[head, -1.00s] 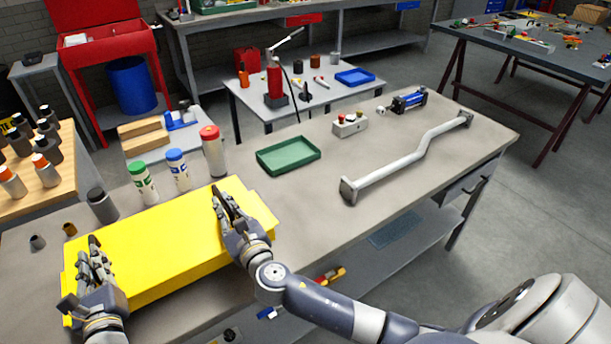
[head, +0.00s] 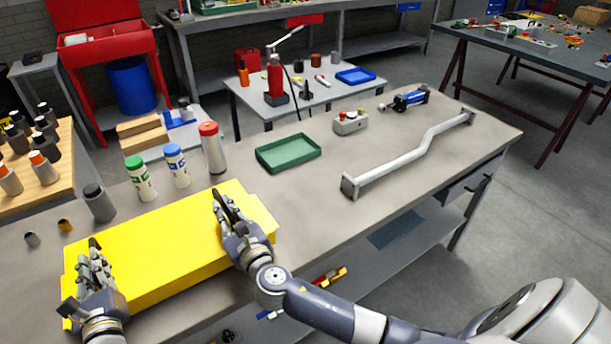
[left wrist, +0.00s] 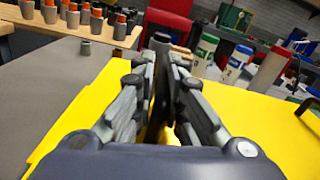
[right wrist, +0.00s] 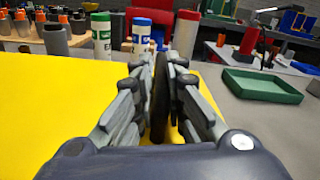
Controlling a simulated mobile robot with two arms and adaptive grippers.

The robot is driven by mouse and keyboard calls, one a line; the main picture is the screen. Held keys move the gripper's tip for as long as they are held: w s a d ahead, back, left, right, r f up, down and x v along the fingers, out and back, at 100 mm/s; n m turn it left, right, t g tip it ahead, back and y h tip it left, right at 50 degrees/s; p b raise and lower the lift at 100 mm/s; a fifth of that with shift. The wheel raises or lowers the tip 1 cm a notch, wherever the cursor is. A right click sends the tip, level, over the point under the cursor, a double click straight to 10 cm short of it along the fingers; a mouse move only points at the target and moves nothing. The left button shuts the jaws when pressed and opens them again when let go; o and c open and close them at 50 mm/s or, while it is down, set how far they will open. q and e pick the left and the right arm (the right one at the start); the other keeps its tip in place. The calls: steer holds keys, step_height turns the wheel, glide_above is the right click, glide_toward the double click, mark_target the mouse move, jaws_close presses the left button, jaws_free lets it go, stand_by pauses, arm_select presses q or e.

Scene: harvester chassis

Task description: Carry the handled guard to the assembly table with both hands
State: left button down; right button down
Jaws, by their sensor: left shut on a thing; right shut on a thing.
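The handled guard (head: 165,245) is a wide yellow box-like cover with dark handles, at the left front of a grey table (head: 300,215). My left gripper (head: 95,262) is shut on the dark handle at its left end. My right gripper (head: 225,208) is shut on the dark handle near its right end. The yellow top also shows in the left wrist view (left wrist: 255,125) and the right wrist view (right wrist: 60,100). The fingers hide most of both handles. I cannot tell whether the guard touches the tabletop or is slightly above it.
Bottles with green (head: 139,178), blue (head: 176,165) and red (head: 211,148) caps stand just behind the guard. A green tray (head: 288,153) and a bent grey bar (head: 408,155) lie to the right. The table's middle front is clear.

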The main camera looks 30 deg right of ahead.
arm_select(q)
steer(key=shift+w+f+b, duration=0.1)
steer(key=shift+f+b, duration=0.55)
steer(key=shift+b, duration=0.45)
arm_select(e)
steer(key=shift+f, duration=1.15)
arm_select(q)
steer(key=c, duration=1.7)
jaws_free()
steer(key=shift+a+f, duration=0.1)
steer(key=shift+f, duration=0.05)
arm_select(e)
steer(key=c, duration=1.7)
jaws_free()
steer(key=shift+s+f, duration=0.1)
arm_select(q)
steer(key=shift+o, duration=0.3)
arm_select(e)
steer(key=shift+o, duration=0.3)
steer(key=shift+r, duration=0.2)
arm_select(q)
steer(key=o, duration=0.8)
steer(key=shift+c, duration=0.2)
steer(key=shift+o, duration=0.2)
steer(key=shift+d, duration=0.25)
arm_select(e)
steer(key=shift+r, duration=0.15)
